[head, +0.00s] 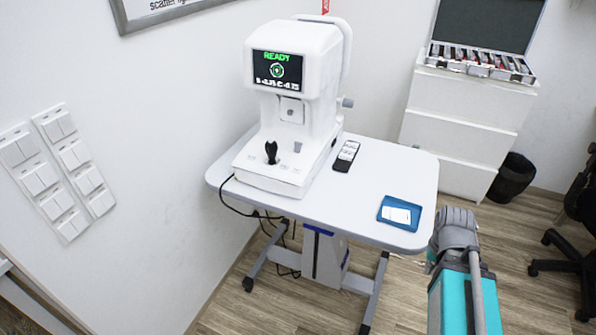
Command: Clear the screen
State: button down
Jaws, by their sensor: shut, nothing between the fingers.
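A white eye-testing machine (292,110) stands on a small white table. Its dark screen (277,70) faces forward and shows a green word "READY", a green ring mark below it, and a row of white characters too small to read surely. Below the screen are a square panel with a round lens (291,110) and a base with a black joystick (271,152). My gripper (455,226) is at the lower right, just off the table's right front corner. It is shut and empty, well apart from the machine and its screen.
The table (375,172) also holds a black-and-white remote (347,156) and a blue tray (386,213) with a white card. A white drawer unit (462,125) bears a lens case (480,62). A black bin (512,177) and wheeled chair (570,250) stand right. Cables hang below the table.

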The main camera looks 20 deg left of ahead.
jog(key=w+a+r+h+p, duration=0.1)
jog(key=w+a+r, duration=0.1)
jog(key=w+a, duration=0.1)
jog(key=w+a+r+t+h+p, duration=0.1)
jog(key=w+a+p, duration=0.1)
jog(key=w+a, duration=0.1)
jog(key=w+a+r+n+t+h+p, duration=0.1)
jog(key=w+a+r, duration=0.1)
jog(key=a, duration=0.2)
jog(key=shift+w+a+r, duration=0.1)
jog(key=shift+w+r, duration=0.2)
jog(key=shift+w, duration=0.1)
jog(key=w+a+r+t+h+p, duration=0.15)
jog(key=w+a+r+p, duration=0.3)
jog(key=a, duration=0.55)
notch_tip(320, 180, up, 10)
jog(key=n+t+p, duration=0.3)
jog(key=t+p, duration=0.1)
jog(key=t, duration=0.2)
send_over(297, 170)
jog(key=s, duration=0.2)
jog(key=shift+s+a+t+y, duration=0.1)
jog(key=shift+s+t+y, duration=0.05)
jog(key=shift+t+y, duration=0.15)
jog(key=shift+f, duration=0.15)
